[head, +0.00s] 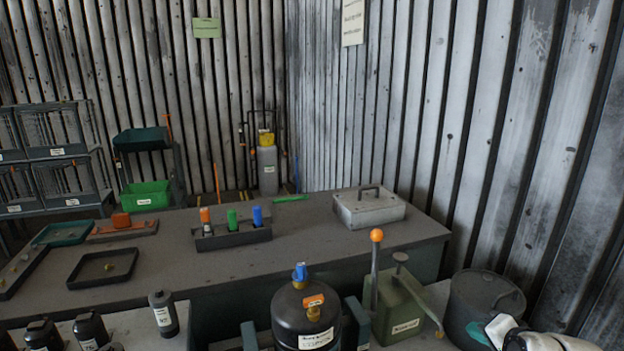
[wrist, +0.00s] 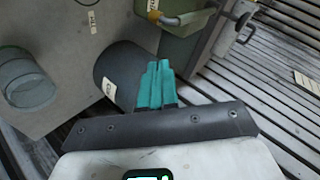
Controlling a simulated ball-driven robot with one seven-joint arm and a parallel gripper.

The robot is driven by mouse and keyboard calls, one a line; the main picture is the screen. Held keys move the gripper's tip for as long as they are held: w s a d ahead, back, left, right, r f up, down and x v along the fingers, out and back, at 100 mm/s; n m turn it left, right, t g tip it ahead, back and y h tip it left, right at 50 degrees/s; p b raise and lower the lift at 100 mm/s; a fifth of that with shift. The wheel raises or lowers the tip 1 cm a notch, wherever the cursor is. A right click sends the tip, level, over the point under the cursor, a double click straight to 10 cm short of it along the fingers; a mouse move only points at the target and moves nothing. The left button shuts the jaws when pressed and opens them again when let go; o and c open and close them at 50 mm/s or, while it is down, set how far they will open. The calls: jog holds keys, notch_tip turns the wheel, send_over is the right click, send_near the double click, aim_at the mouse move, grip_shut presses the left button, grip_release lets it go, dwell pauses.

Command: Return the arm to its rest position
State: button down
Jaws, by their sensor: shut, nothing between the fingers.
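My gripper (wrist: 155,84) shows in the wrist view with its two teal fingers side by side and shut, with nothing between them. It points toward a dark grey cylinder (wrist: 118,68) with a white label; the fingers overlap its edge in the picture, and I cannot tell how far apart they are. In the head view a white and black part of my arm (head: 545,341) shows at the bottom right corner, in front of a dark round pot (head: 478,300). Most of the arm is out of the frame.
A green lever pump (head: 398,305) and a black tank (head: 300,325) stand left of the pot. Behind them a grey bench (head: 330,240) holds a metal box (head: 368,208), trays and a bottle rack (head: 233,237). A corrugated wall (head: 560,150) rises close on the right.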

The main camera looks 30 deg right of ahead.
jog(key=s+a+f+n+g+y, duration=0.1)
jog(key=s+a+f+n+g, duration=0.15)
jog(key=a+n, duration=0.55)
jog(key=s+a+f+n+g+y, duration=0.1)
jog(key=a+f+n+y, duration=0.2)
jog(key=a, duration=0.9)
jog(key=s+a+f+n+g, duration=0.2)
jog(key=a+f+n, duration=0.3)
jog(key=a, duration=0.6)
jog(key=s+d+f+g, duration=0.2)
jog(key=s+f+g, duration=0.1)
jog(key=s, duration=0.6)
jog(key=shift+s+f+n, duration=0.3)
jog(key=shift+s+f, duration=0.1)
jog(key=shift+f, duration=0.35)
